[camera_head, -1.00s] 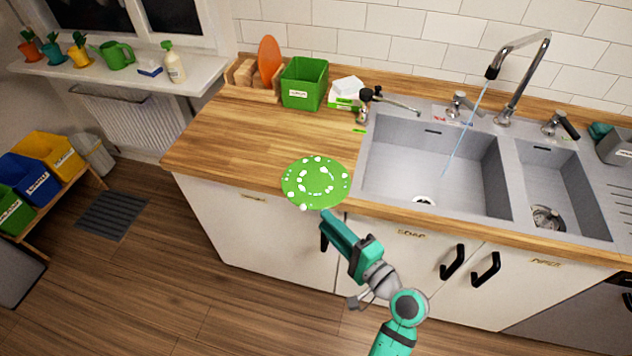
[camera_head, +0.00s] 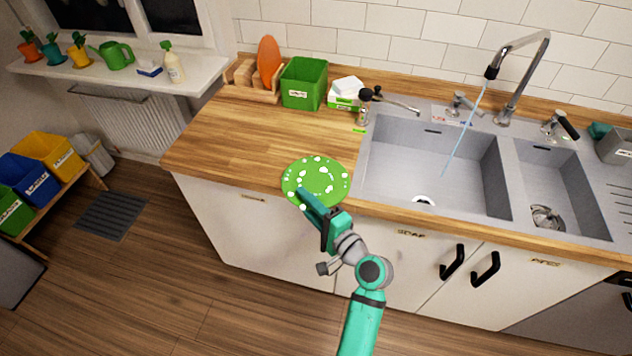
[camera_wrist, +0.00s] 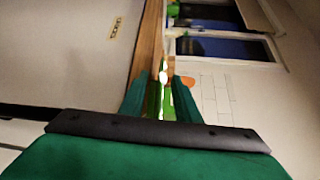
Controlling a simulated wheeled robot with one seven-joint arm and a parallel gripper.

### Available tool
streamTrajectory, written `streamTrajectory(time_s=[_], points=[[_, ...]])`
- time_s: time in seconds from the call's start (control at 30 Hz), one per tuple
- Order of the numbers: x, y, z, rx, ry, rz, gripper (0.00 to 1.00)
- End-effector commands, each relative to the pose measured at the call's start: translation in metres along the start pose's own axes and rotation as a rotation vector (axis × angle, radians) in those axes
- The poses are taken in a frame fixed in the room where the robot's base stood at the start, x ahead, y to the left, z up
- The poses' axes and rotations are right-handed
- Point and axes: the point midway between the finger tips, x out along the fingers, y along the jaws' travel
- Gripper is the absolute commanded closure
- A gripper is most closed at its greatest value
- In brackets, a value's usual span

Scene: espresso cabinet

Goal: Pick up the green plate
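In the wrist view the two fingers of my gripper (camera_wrist: 161,98) stand apart. Green and white parts of the plate (camera_wrist: 163,78) show in the gap between them. I cannot tell whether a finger touches the plate.
The sink (camera_head: 430,165) with running water is right of the plate. A green box (camera_head: 303,84), a wooden rack (camera_head: 250,88) holding an orange plate (camera_head: 269,60), and a white-green box (camera_head: 345,95) stand at the back. The counter (camera_head: 235,140) left of the plate is clear.

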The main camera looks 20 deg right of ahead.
Motion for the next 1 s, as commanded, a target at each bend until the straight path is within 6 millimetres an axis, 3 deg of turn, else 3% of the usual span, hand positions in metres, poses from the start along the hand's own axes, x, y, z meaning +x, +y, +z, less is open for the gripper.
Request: streamTrajectory(time_s=[0.13,0.27,0.73,1.0], points=[[0.0,0.0,0.0,0.0,0.0,0.0,0.71],[0.0,0.0,0.0,0.0,0.0,0.0,1.0],[-0.001,-0.004,0.001,0.0,-0.002,0.0,1.0],[-0.005,-0.036,0.005,-0.004,-0.001,-0.003,1.0]])
